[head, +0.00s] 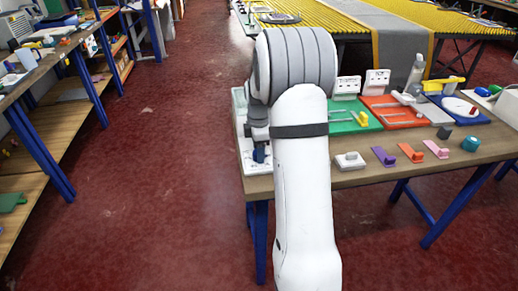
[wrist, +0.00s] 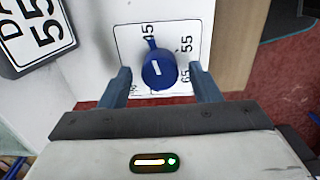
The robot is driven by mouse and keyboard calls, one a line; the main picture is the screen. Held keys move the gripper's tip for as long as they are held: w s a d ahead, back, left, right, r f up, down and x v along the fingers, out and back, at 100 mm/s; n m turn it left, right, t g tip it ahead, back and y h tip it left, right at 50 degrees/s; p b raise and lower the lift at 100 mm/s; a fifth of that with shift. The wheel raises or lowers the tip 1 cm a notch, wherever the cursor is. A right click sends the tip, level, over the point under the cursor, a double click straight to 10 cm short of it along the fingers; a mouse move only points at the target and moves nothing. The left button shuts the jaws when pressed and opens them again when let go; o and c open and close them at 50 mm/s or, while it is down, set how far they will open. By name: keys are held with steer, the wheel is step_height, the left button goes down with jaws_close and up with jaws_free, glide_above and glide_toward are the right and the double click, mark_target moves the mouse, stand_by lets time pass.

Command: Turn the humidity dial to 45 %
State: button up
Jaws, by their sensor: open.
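The humidity dial is a round blue knob (wrist: 158,72) on a white scale plate (wrist: 128,42) in the wrist view. Its narrow blue pointer is at the top of the picture side, close to a number that looks like 45. The numbers 55 and 65 run down the right of the plate. My gripper (wrist: 161,76) is open, with one blue finger on each side of the knob and a visible gap to both. In the head view my gripper (head: 259,154) is low over the white panel at the table's left end; my arm hides much there.
A tag reading 55 (wrist: 38,30) stands left of the dial in the wrist view. The wooden table (head: 350,178) holds green and red trays, clamps and small blocks right of my arm. The red floor (head: 160,180) to the left is clear.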

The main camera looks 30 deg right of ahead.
step_height(320, 180, up, 8)
steer(key=shift+f, duration=0.1)
stand_by(0.4)
stand_by(0.4)
steer(key=s+a+r+m+t, duration=0.1)
steer(key=s+a+m, duration=0.4)
steer(key=s, duration=0.3)
steer(key=s+a+r+m+p, duration=0.1)
steer(key=s+a+r+m, duration=0.1)
steer(key=s+a+m, duration=0.3)
steer(key=s+a+r+m+t, duration=0.1)
steer(key=s+a+m, duration=0.4)
steer(key=s, duration=0.8)
steer(key=shift+a+r+t, duration=0.3)
steer(key=shift+a+r, duration=0.05)
steer(key=shift+a, duration=0.15)
